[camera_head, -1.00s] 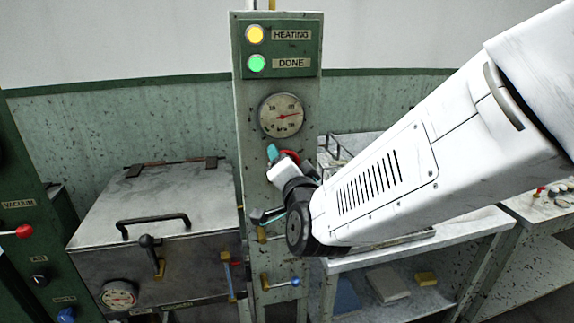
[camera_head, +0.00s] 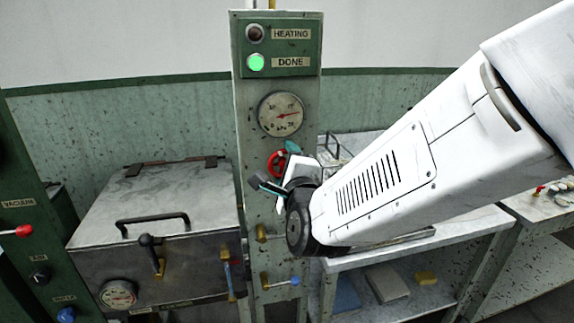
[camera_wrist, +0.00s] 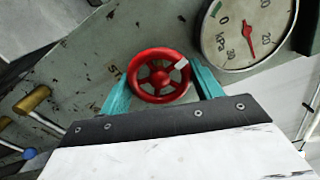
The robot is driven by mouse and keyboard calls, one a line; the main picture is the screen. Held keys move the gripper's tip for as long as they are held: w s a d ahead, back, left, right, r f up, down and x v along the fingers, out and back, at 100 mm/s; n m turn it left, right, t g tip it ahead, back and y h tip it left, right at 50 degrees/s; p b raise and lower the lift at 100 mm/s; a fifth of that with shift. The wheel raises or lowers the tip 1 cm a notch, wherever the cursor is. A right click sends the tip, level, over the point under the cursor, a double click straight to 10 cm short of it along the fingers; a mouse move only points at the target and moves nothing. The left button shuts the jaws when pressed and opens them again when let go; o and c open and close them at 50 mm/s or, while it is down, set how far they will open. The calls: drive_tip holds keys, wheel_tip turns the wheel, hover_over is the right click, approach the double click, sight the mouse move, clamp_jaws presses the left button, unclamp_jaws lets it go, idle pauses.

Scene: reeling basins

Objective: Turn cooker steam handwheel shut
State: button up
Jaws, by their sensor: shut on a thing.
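The red steam handwheel (camera_head: 276,159) is on the green-grey post, below the round gauge (camera_head: 281,114). In the wrist view the spoked handwheel (camera_wrist: 159,77) faces the camera, with a white mark on its upper right rim. My gripper (camera_head: 280,166) is shut on the handwheel, one teal finger on each side of the rim, and tilted in the head view. The HEATING lamp (camera_head: 254,34) is dark. The DONE lamp (camera_head: 256,62) glows bright green. The gripper hides part of the wheel in the head view.
The cooker's metal lid (camera_head: 150,197) with a black handle is left of the post. A shelved bench (camera_head: 440,242) is at right under my arm. A green panel (camera_head: 22,260) stands at far left.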

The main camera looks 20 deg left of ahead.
drive_tip(key=shift+f+m, duration=0.15)
drive_tip(key=shift+m, duration=1.55)
drive_tip(key=o, duration=1)
drive_tip(key=shift+s, duration=0.1)
drive_tip(key=v, duration=0.7)
drive_tip(key=shift+s+d, duration=0.25)
drive_tip(key=shift+s, duration=0.05)
